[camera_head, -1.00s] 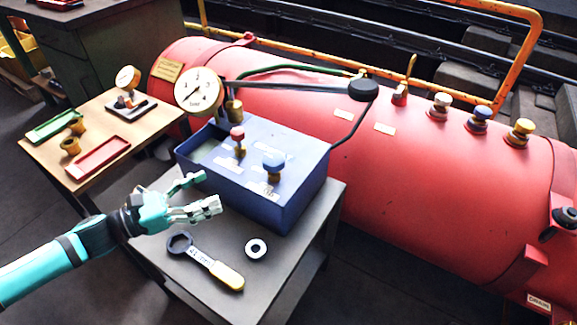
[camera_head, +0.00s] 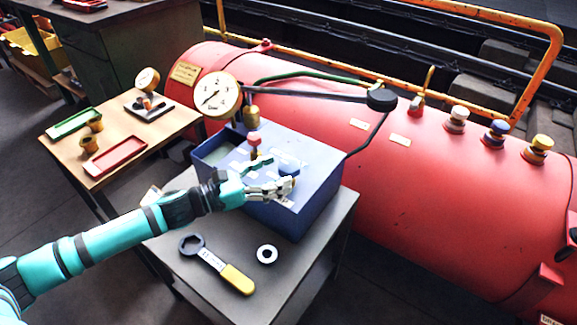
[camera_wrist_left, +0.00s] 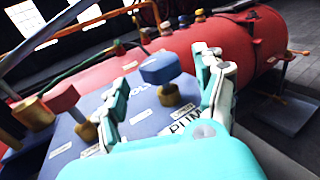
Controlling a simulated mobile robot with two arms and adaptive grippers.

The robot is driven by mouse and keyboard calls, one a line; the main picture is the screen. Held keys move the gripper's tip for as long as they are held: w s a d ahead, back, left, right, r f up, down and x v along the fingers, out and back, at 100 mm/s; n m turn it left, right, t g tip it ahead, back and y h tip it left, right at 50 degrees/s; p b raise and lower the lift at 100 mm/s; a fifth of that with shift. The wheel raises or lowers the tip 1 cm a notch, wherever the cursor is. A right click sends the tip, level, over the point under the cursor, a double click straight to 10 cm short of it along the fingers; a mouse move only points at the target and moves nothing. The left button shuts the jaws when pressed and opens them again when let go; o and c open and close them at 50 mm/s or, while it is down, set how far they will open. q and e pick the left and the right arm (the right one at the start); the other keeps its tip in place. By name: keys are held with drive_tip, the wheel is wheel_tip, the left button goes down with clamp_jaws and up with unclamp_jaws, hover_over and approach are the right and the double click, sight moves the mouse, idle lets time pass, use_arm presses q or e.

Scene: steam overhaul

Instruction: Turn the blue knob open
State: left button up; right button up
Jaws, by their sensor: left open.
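A blue knob (camera_head: 290,169) stands on a brass stem on top of a blue box (camera_head: 310,205), partly hidden behind my left gripper (camera_head: 275,174). In the left wrist view the blue knob (camera_wrist_left: 160,68) shows between the two spread fingers of my left gripper (camera_wrist_left: 163,80), with its brass stem below. The gripper is open, and a gap shows between each finger and the knob. A red knob (camera_head: 254,140) stands on the same box to the left; it also shows in the left wrist view (camera_wrist_left: 61,97).
A pressure gauge (camera_head: 216,96) stands at the box's back left. A spanner (camera_head: 216,264) and a metal ring (camera_head: 267,254) lie on the grey table (camera_head: 190,225). A red tank (camera_head: 430,190) with white, blue and yellow knobs is behind. A wooden table (camera_head: 75,153) holds trays.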

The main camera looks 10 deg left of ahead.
sight(289, 168)
use_arm(q)
drive_tip(key=shift+x, duration=2)
use_arm(e)
drive_tip(key=shift+a+f, duration=0.1)
drive_tip(key=shift+f, duration=0.3)
use_arm(q)
drive_tip(key=shift+c, duration=0.4)
drive_tip(key=c, duration=1.1)
use_arm(e)
drive_tip(key=shift+r, duration=0.1)
